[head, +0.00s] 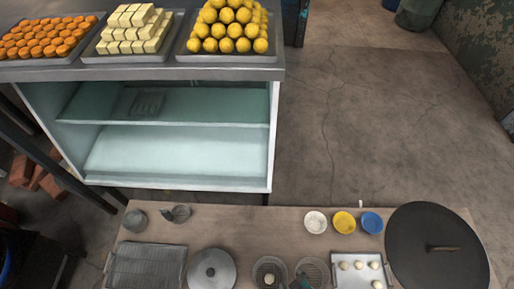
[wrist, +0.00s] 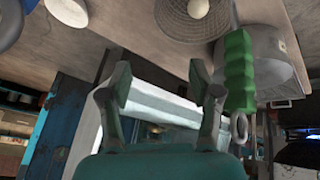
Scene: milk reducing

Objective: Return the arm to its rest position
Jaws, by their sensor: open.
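My gripper (wrist: 162,92) shows in the wrist view, with its two dark green fingers spread apart and nothing between them. A ribbed green handle with a metal ring (wrist: 238,72) is just right of the right fingertip; I cannot tell whether they touch. A mesh strainer (wrist: 178,26) holding a pale ball (wrist: 198,9) lies beyond the fingers. In the head view a strainer with a pale ball (head: 269,279) and a second strainer (head: 314,266) are at the bottom edge. A small dark green piece between them is too cropped to identify.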

